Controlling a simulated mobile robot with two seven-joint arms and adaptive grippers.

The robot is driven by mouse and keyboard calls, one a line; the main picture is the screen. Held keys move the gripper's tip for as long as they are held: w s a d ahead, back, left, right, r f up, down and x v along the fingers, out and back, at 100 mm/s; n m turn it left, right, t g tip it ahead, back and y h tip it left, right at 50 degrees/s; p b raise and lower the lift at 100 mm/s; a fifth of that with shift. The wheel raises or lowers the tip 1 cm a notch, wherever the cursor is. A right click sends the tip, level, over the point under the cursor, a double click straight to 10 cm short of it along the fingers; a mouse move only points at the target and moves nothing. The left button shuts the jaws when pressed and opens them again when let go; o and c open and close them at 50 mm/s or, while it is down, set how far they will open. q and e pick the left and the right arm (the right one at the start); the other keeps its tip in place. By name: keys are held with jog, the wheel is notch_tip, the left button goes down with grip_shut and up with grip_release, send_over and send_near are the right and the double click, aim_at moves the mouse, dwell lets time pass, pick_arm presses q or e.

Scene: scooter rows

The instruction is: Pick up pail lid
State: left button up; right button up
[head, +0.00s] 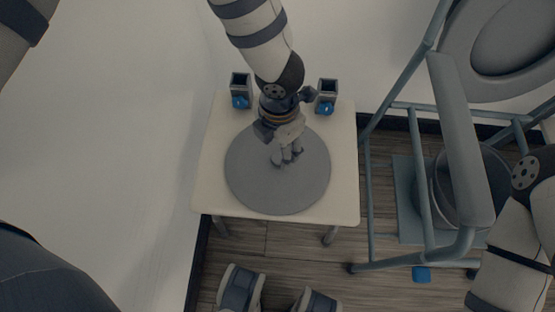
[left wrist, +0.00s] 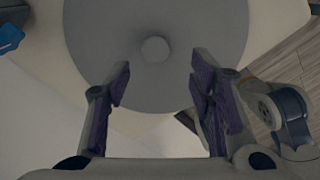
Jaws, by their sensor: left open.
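The pail lid (head: 262,190) is a flat grey disc lying on a small cream table (head: 343,206). In the left wrist view the lid (left wrist: 100,45) fills the top middle, with a round knob (left wrist: 155,49) at its centre. My left gripper (head: 287,157) is above the lid, near its middle, and hides part of it in the head view. In the left wrist view the left gripper (left wrist: 160,82) is open and empty, its fingers apart on either side of the knob's line, with the knob just beyond the tips. My right gripper is out of view; only its arm shows at the right.
Two square grey holders with blue knobs, a left one (head: 240,84) and a right one (head: 327,90), stand at the table's back corners. A metal-framed commode chair (head: 462,140) is at the right, with a grey pail (head: 440,190) under it. A white wall is at the left.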

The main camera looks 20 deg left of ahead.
aim_at(278, 158)
pick_arm(q)
jog(key=f, duration=0.4)
jog(key=f+b, duration=0.1)
jog(key=f, duration=0.1)
jog(key=shift+w+a, duration=0.2)
jog(key=shift+w, duration=0.1)
grip_shut()
